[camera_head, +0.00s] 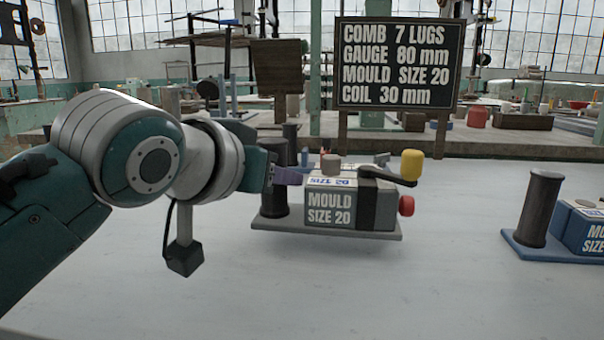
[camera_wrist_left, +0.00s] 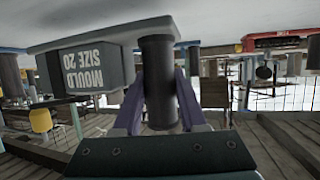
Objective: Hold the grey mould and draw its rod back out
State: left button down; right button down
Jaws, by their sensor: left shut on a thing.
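The grey mould (camera_head: 330,212), lettered "MOULD SIZE 20", stands on a grey base plate (camera_head: 380,234) on the table. A red knob (camera_head: 406,205) sticks out of its right end; any rod behind it is hidden inside the block. A crank with a yellow handle (camera_head: 412,165) is on top. My left gripper (camera_head: 282,177) is shut on the dark upright post (camera_head: 274,203) at the plate's left end. In the left wrist view, purple fingers clasp this post (camera_wrist_left: 159,80) from both sides, with the mould block (camera_wrist_left: 85,68) beside it. My right gripper is not in view.
A blue mould (camera_head: 580,228) with its own dark post (camera_head: 540,208) stands on a blue base at the right. A lettered sign (camera_head: 398,63) stands behind the grey mould. The table's front and the space between the two moulds are clear.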

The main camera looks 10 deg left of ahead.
aim_at(268, 201)
pick_arm(q)
jog(key=shift+f+b, duration=0.75)
jog(key=shift+f, duration=0.55)
jog(key=shift+r, duration=0.1)
jog(key=shift+p, duration=0.45)
jog(key=shift+f, duration=0.3)
jog(key=shift+f, duration=0.2)
